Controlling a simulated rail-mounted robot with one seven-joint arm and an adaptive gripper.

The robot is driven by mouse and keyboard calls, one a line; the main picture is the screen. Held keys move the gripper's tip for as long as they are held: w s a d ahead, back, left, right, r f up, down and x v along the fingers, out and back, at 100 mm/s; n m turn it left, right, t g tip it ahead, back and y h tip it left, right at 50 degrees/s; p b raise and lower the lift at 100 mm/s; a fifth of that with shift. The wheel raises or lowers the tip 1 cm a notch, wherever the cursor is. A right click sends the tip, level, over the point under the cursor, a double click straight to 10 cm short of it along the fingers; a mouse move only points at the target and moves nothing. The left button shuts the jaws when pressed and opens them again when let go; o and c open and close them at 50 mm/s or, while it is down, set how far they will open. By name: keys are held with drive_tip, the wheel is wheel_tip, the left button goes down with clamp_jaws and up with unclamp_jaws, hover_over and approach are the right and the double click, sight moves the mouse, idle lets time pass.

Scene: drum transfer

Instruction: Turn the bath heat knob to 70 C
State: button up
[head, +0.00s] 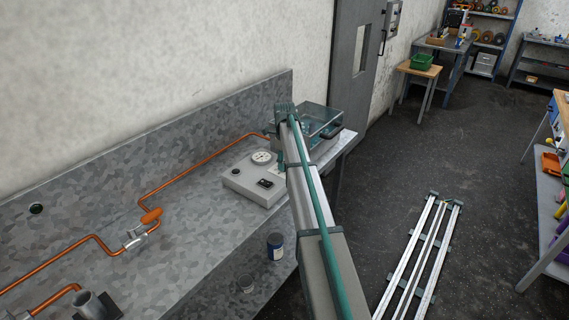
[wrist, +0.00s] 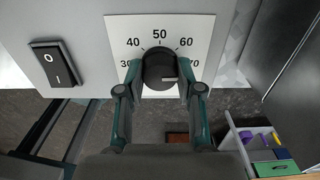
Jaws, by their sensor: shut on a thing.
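The black heat knob (wrist: 158,71) sits on a white scale plate (wrist: 187,24) marked 30 to 70 in the wrist view. Its pale pointer line is roughly horizontal and points right, toward the side of the 70 mark (wrist: 194,62). My gripper (wrist: 160,75) is shut on the knob, one finger on its left side and one on its right. The right finger stands close beside the 70 mark. In the head view, the clear-walled bath (head: 325,121) is at the far end of the metal bench, partly behind my arm. The knob and gripper cannot be made out there.
A rocker switch (wrist: 52,64) is left of the knob.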

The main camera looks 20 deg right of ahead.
drive_tip(key=shift+m, duration=0.3)
drive_tip(key=o, duration=1.2)
drive_tip(key=shift+c, duration=0.2)
drive_tip(key=shift+r, duration=0.1)
wheel_tip(320, 180, up, 12)
